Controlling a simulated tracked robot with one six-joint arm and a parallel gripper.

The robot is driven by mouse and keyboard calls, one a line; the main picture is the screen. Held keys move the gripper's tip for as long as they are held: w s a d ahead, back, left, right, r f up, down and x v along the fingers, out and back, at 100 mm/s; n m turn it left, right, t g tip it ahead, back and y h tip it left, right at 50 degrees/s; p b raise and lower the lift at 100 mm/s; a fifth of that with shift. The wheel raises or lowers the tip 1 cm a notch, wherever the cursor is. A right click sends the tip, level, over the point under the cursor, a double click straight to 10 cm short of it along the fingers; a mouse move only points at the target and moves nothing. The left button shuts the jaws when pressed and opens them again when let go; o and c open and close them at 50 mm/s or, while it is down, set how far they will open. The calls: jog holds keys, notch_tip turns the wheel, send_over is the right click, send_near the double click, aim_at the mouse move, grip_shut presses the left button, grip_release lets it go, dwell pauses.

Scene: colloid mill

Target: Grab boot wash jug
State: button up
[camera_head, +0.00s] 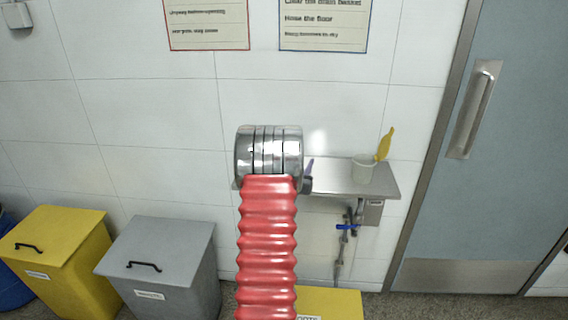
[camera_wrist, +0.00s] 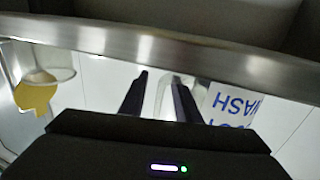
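The boot wash jug (camera_wrist: 232,106) is white with blue lettering and shows upside down in the wrist view, right of my fingers. A pale, curved handle-like part (camera_wrist: 160,97) shows between the two dark fingers of my gripper (camera_wrist: 160,88). The fingers are apart, with a gap on at least one side of that part; whether either touches it I cannot tell. My gripper's body hides the lower part of the jug in this view.
A steel shelf (camera_head: 340,178) is on the wall, its edge (camera_wrist: 170,50) crossing the wrist view. Yellow (camera_head: 55,236) and grey (camera_head: 160,250) bins stand left. A pipe with a blue-handled valve (camera_head: 346,227) hangs below.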

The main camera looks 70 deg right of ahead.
jog(key=shift+d, duration=0.85)
grip_shut()
dwell(0.3)
